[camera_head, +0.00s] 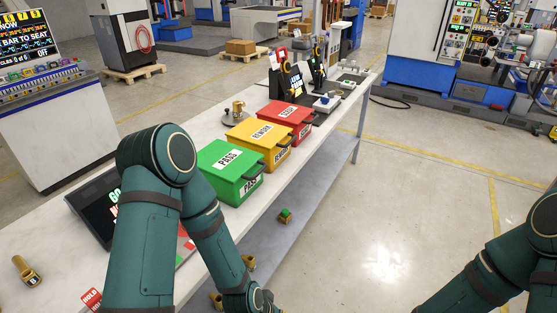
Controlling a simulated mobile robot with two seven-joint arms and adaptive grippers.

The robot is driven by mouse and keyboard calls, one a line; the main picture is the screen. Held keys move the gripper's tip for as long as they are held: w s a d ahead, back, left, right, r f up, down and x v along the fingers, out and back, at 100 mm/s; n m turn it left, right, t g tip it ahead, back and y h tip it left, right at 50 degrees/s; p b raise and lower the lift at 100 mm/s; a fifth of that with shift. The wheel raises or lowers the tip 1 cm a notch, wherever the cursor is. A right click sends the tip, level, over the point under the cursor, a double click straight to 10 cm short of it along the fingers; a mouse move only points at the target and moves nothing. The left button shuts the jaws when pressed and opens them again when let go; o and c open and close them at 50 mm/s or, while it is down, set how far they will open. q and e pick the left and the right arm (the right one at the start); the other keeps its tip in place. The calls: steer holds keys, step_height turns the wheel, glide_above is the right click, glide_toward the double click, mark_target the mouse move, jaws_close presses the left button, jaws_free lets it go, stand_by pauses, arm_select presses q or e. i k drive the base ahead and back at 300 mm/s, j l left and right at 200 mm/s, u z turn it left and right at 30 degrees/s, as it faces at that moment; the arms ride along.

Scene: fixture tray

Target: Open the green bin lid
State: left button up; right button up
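The green bin (231,172) stands on the long white bench, nearest of three bins in a row. Its lid is down and carries a white PASS label (229,158). A dark handle (252,186) sticks out on its right side. My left arm bends over the near part of the bench, and its wrist reaches the bottom edge of the view, nearer than the bin and apart from it.
A yellow bin (259,143) and a red bin (287,120) stand behind the green one, both with lids down. A dark display (92,212) and a brass part (27,270) lie on the near bench (60,245). The floor right of the bench is clear.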

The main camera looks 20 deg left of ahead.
mark_target(227, 161)
steer(key=i+l+u, duration=0.45)
steer(key=i+l, duration=0.3)
